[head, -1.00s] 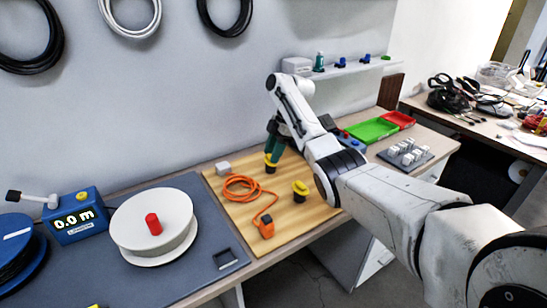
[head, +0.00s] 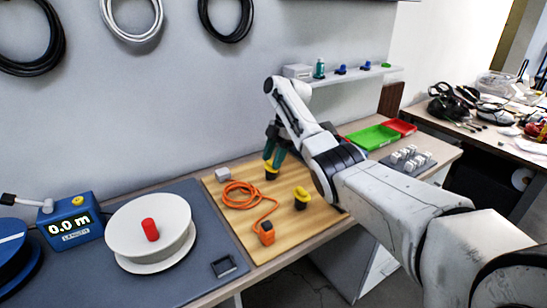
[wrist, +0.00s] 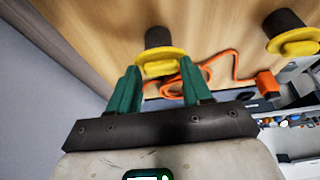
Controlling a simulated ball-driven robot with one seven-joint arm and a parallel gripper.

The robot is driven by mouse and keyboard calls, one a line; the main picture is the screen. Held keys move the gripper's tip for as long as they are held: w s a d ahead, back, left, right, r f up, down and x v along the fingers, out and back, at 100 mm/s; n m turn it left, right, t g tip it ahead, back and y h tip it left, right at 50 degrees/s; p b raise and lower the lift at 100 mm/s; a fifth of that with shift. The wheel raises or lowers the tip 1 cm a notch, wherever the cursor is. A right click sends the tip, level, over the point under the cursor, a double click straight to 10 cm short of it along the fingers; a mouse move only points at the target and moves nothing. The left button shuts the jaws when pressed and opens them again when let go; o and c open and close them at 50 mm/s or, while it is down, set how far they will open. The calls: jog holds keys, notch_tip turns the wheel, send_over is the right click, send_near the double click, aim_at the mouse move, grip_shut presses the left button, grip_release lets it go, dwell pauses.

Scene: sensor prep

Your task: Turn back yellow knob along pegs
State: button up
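Two yellow knobs with black lower parts are on the wooden board (head: 240,232). The rear knob (head: 271,170) is directly below my gripper (head: 275,156). It also shows in the wrist view (wrist: 158,60), between and just beyond the tips of my green fingers (wrist: 160,68). The fingers are spread apart, with a gap between them. I cannot tell whether either finger touches the knob. The front knob (head: 301,198) stands free toward the board's front right and shows at the upper right in the wrist view (wrist: 295,38). No separate pegs can be made out.
An orange cord (head: 240,195) with an orange block (head: 266,231) lies on the board, near a small grey block (head: 222,175). A white spool (head: 150,222) stands on the grey mat to the left. Green (head: 372,138) and red trays (head: 402,127) are behind my arm.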

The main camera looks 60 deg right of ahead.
jog(key=o, duration=0.3)
jog(key=v, duration=1)
jog(key=shift+s+r+p, duration=0.1)
jog(key=shift+r+p, duration=0.25)
